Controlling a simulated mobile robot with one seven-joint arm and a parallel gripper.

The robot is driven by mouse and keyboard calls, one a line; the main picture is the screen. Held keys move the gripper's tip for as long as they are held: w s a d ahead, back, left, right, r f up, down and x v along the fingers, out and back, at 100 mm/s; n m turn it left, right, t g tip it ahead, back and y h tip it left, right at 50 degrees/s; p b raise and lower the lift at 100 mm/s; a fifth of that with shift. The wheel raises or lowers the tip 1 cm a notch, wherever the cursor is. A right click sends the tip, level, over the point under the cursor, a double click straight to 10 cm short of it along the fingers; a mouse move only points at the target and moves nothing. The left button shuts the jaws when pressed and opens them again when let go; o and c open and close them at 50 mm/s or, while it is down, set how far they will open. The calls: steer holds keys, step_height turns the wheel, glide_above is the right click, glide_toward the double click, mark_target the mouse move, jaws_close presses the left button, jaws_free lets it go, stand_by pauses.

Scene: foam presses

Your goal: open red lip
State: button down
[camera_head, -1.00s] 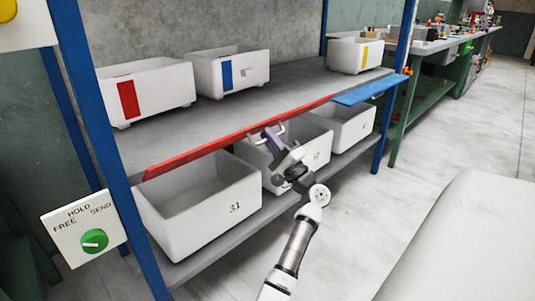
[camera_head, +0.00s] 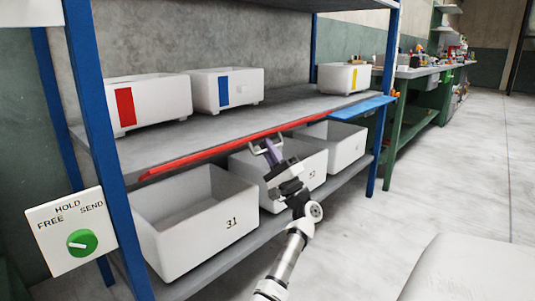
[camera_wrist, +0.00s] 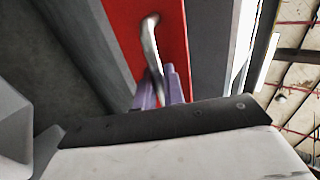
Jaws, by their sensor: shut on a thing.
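The red lip (camera_head: 200,157) is a long thin red strip along the front edge of the upper shelf. In the wrist view the red lip (camera_wrist: 172,45) fills the top middle, with a silver bar handle (camera_wrist: 151,48) standing out from it. My gripper (camera_head: 265,147) reaches up to the lip from below, right of its middle. Its purple fingers (camera_wrist: 162,90) are closed around the lower part of the handle. The fingers and wrist body hide that end of the handle.
A blue lip (camera_head: 362,107) lies to the right. White bins with red (camera_head: 150,100), blue (camera_head: 250,90) and yellow (camera_head: 345,78) marks stand on the upper shelf. Open bins, one marked 31 (camera_head: 190,235), sit below. A switch panel (camera_head: 70,225) is at left.

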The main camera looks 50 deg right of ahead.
steer(key=c, duration=1.6)
jaws_free()
steer(key=shift+c, duration=0.2)
